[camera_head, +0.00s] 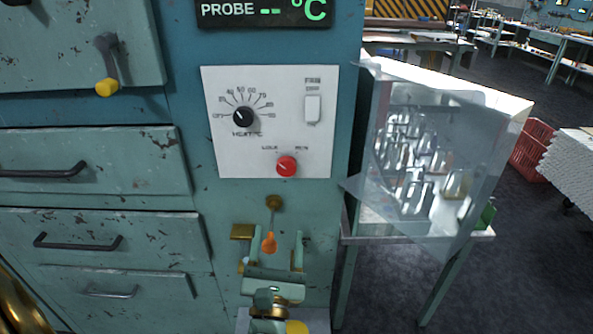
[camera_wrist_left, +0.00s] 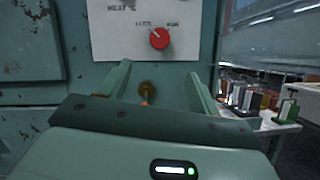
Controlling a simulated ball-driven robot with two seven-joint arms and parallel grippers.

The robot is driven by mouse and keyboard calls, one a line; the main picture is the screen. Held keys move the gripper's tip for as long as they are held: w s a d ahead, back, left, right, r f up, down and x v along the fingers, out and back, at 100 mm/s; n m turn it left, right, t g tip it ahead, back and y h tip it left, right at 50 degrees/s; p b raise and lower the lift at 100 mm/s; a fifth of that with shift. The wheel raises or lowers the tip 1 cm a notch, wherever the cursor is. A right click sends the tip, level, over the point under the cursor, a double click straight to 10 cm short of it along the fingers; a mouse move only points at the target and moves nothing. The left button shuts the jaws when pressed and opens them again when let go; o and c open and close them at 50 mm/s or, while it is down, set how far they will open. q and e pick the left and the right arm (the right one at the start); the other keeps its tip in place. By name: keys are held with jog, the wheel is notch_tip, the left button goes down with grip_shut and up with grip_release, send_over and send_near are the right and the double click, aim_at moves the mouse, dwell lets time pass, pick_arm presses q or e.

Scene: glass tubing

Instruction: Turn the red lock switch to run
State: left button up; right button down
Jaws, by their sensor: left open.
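The red lock switch (camera_head: 287,166) is a round red knob low on the white control panel (camera_head: 230,150), below the printed words LOCK and RUN. It also shows in the left wrist view (camera_wrist_left: 159,39), where a small pale mark on it seems to point up and left, toward LOCK. My left gripper (camera_head: 272,240) is open and empty, below the panel, its fingers pointing up toward the panel face. In the left wrist view its two fingers (camera_wrist_left: 158,78) stand apart below the knob, not touching it. My right gripper is not in view.
A black heat dial (camera_head: 243,117) and a white rocker switch (camera_head: 313,109) share the panel. An orange-tipped lever (camera_head: 269,242) hangs from a brass fitting below, seen between my fingers. A clear shield (camera_head: 425,160) and glassware stand at right. Drawers with handles (camera_head: 78,241) are at left.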

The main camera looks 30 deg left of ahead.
aim_at(286, 171)
pick_arm(q)
jog(key=x, duration=1.6)
jog(key=shift+w+a, duration=0.15)
jog(key=c, duration=1)
